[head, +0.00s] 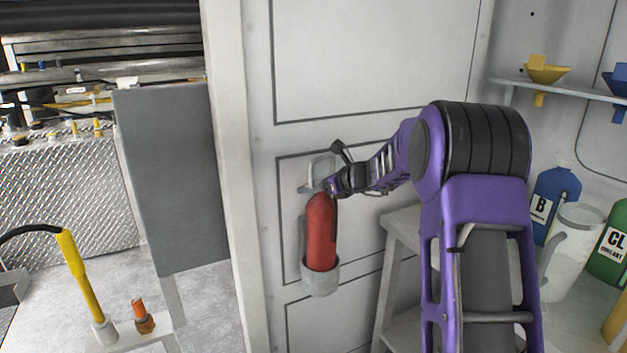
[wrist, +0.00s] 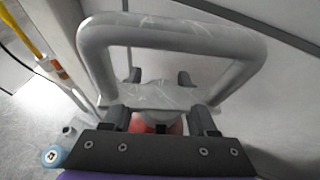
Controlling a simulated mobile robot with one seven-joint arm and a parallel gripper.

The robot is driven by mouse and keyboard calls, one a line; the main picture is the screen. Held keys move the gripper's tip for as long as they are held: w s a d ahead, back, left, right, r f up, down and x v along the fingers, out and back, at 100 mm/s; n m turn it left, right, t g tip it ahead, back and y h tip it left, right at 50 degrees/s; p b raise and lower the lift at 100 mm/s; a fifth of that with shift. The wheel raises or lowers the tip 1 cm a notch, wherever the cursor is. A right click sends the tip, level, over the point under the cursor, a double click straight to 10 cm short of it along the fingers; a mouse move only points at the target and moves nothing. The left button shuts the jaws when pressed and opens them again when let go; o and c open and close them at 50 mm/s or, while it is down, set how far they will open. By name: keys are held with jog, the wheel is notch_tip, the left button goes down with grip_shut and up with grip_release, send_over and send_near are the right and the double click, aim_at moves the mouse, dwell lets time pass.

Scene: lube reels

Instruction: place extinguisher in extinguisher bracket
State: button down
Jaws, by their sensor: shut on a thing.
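The red extinguisher (head: 321,232) is upright against the wall panel, and its lower end is inside the round grey cup of the extinguisher bracket (head: 320,284). The bracket's upper part (head: 318,168) shows behind the extinguisher's top. My gripper (head: 334,186) is at the top of the extinguisher and shut on it; the gripper hides part of the top. In the wrist view, a little red of the extinguisher (wrist: 148,125) shows between the fingers of my gripper (wrist: 160,100). A thick grey loop (wrist: 168,35) spans the view beyond them. How deep the extinguisher sits cannot be told.
A grey step stool (head: 398,240) stands right of the bracket. Blue and green jugs (head: 557,195) and a white pitcher (head: 573,250) stand farther right, below a shelf with funnels (head: 546,70). A grey panel (head: 170,180) and a yellow-handled tool (head: 75,270) are on the left.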

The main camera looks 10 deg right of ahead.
aim_at(332, 204)
notch_tip(332, 204, down, 5)
jog(key=shift+r+b, duration=0.15)
jog(key=shift+b, duration=0.6)
jog(key=shift+w+a+f, duration=0.1)
jog(key=shift+w+f, duration=0.1)
jog(key=shift+f, duration=0.35)
jog(key=shift+c, duration=0.9)
grip_release()
jog(key=shift+f, duration=0.25)
jog(key=shift+r, duration=0.15)
jog(key=v, duration=1.2)
jog(key=shift+s+p, duration=0.1)
jog(key=shift+p, duration=0.3)
